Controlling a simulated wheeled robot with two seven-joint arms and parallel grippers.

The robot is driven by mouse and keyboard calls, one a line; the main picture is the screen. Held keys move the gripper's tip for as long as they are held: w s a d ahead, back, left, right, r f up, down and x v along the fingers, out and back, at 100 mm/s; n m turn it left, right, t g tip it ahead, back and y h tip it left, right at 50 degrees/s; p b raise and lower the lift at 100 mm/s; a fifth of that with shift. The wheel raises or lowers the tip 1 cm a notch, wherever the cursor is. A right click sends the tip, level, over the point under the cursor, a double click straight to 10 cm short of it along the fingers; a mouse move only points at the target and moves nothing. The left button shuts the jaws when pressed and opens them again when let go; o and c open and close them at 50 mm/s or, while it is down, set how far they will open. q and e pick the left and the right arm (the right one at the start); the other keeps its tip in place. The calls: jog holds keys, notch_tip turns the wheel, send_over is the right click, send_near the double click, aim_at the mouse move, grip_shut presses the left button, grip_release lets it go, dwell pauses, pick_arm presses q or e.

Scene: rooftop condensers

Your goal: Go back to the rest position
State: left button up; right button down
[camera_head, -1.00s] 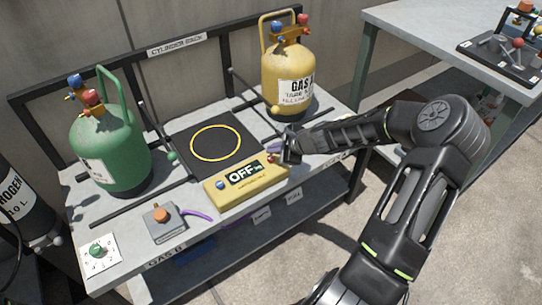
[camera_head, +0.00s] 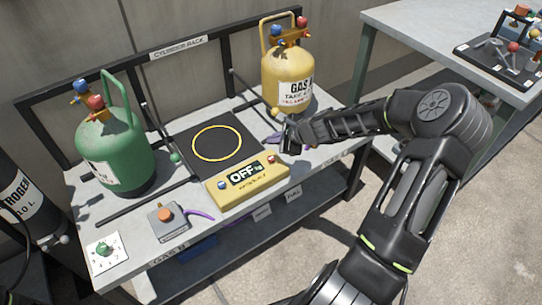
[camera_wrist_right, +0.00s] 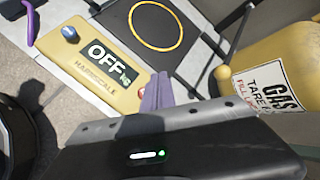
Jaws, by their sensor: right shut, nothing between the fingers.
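My right gripper (camera_head: 289,138) is shut and empty. It hovers beside the upper right corner of the yellow scale base (camera_head: 240,190), whose display reads OFF. In the right wrist view the scale (camera_wrist_right: 105,65) lies just beyond the gripper, with a red button partly hidden. A purple item (camera_wrist_right: 158,92) shows right at the gripper's edge. My right arm reaches in from the lower right. My left gripper does not show.
A green cylinder (camera_head: 115,150) stands at the left of the bench and a yellow cylinder (camera_head: 288,75) stands behind my gripper. A black scale plate (camera_head: 190,140) with a yellow ring is bare. A grey box (camera_head: 167,222) with an orange knob sits in front. A second table (camera_head: 420,25) stands right.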

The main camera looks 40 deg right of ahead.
dwell(0.7)
jog(key=a+f+n+p, duration=0.1)
jog(key=a, duration=0.3)
jog(key=s+a+f+n+g+y+p, duration=0.1)
jog(key=a+f+n, duration=0.1)
jog(key=a, duration=0.3)
jog(key=s+a+f+n+g+y+p, duration=0.1)
jog(key=a+n, duration=0.1)
jog(key=a, duration=0.2)
jog(key=shift+s+a+f, duration=0.15)
jog(key=shift+s+a, duration=0.1)
jog(key=shift+a, duration=0.1)
jog(key=s+a+f+n+g+p, duration=0.25)
jog(key=s+a+n, duration=0.35)
jog(key=a, duration=0.5)
jog(key=s+a+f+n+g+p, duration=0.1)
jog(key=s+a+n+g+p, duration=0.1)
jog(key=s+a+n, duration=0.3)
jog(key=s+a+f+n+g+p, duration=0.1)
jog(key=s+a+n+p, duration=0.2)
jog(key=s, duration=1.1)
jog(key=a+n, duration=0.3)
jog(key=n, duration=0.1)
jog(key=shift+s+g+y, duration=0.15)
jog(key=shift+g+y, duration=0.15)
jog(key=shift+g, duration=0.05)
jog(key=shift+a, duration=0.15)
